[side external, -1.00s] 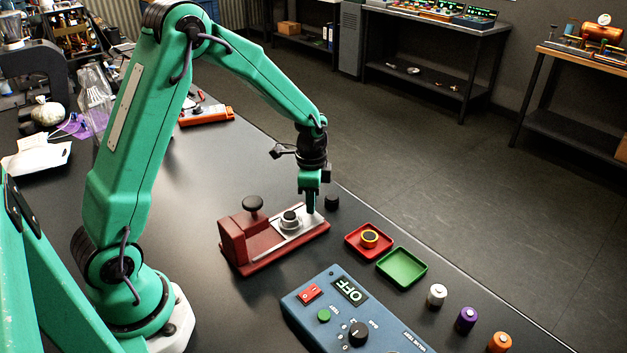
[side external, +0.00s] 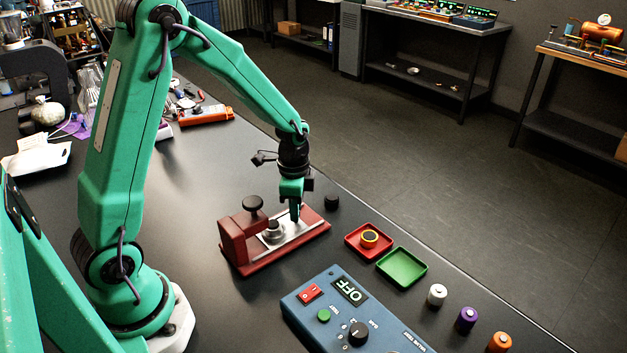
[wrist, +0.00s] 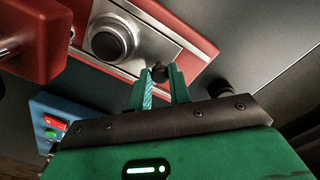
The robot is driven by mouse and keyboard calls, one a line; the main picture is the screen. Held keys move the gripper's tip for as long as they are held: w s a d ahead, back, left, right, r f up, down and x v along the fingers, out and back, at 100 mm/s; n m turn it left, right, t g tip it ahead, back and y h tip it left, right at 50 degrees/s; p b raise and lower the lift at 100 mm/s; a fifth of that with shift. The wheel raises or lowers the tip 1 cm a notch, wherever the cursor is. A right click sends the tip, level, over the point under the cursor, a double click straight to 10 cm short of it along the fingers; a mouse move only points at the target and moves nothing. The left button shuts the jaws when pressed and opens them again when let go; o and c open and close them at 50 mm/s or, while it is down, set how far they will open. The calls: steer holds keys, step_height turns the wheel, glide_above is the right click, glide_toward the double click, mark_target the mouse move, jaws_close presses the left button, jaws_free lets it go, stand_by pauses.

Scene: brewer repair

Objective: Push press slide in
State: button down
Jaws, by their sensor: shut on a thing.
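The red press (side external: 238,238) stands on the black table, with a black knob (side external: 253,203) on its upright housing. Its silver slide (side external: 300,231) lies along the red base and carries a round metal piece with a dark top (side external: 273,227), now close beside the housing. My gripper (side external: 295,217) points down at the slide's outer part. In the wrist view the fingers (wrist: 160,80) are shut on a small dark knob (wrist: 160,71) at the slide; the slide (wrist: 135,45) and round piece (wrist: 110,42) lie just beyond. The fingertips' contact is small and partly hidden in the side view.
A red tray (side external: 354,247) with an orange ring-shaped part, a green empty tray (side external: 402,268) and a blue control box (side external: 345,310) reading OFF lie to the right. A small black cylinder (side external: 332,202) stands behind the press. Several coloured cylinders stand near the table edge.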

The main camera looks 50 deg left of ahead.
steer(key=shift+w+r, duration=0.1)
steer(key=c, duration=1.3)
jaws_free()
steer(key=shift+r, duration=3.9)
